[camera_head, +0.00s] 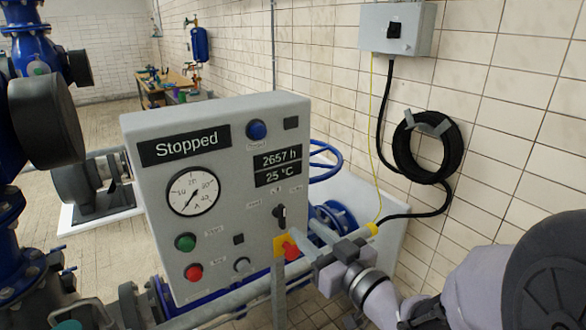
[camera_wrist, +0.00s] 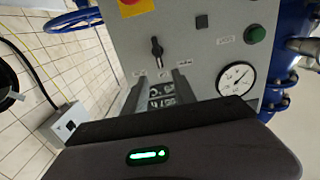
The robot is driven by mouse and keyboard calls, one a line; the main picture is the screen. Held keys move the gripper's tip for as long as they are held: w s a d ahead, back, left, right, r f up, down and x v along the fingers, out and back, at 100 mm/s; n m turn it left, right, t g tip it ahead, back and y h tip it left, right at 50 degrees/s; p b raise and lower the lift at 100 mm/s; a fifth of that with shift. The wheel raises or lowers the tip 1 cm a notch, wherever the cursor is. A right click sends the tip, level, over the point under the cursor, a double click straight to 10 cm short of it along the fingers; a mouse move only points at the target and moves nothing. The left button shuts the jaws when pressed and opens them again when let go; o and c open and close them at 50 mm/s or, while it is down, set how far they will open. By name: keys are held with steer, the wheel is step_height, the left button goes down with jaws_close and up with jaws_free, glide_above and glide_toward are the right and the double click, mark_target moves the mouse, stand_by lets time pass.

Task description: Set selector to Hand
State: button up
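The selector (camera_head: 280,216) is a small black knob on the right part of the grey control panel, under the "2657 h" and "25 °C" displays. Its handle stands roughly upright, with small labels above it, too blurred to read surely. It also shows in the wrist view (camera_wrist: 156,48), where the panel appears upside down. My gripper (camera_head: 310,247) is in front of the panel, to the lower right of the selector. In the wrist view its two fingers (camera_wrist: 159,76) are spread and empty, pointing toward the selector, apart from it.
A red emergency stop (camera_head: 290,247) on yellow sits just below the selector, close to my gripper. The panel (camera_head: 218,235) reads "Stopped" and carries a gauge (camera_head: 193,191), a green button (camera_head: 185,242) and a red button (camera_head: 194,272). A blue handwheel (camera_head: 326,160) stands behind.

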mark_target(284, 210)
steer(key=b+x, duration=0.1)
steer(key=x, duration=0.6)
steer(key=shift+w+a+f+b, duration=0.1)
steer(key=shift+w+a+b, duration=0.2)
steer(key=shift+b, duration=0.1)
steer(key=shift+w+a, duration=0.15)
steer(key=shift+w, duration=0.2)
jaws_close()
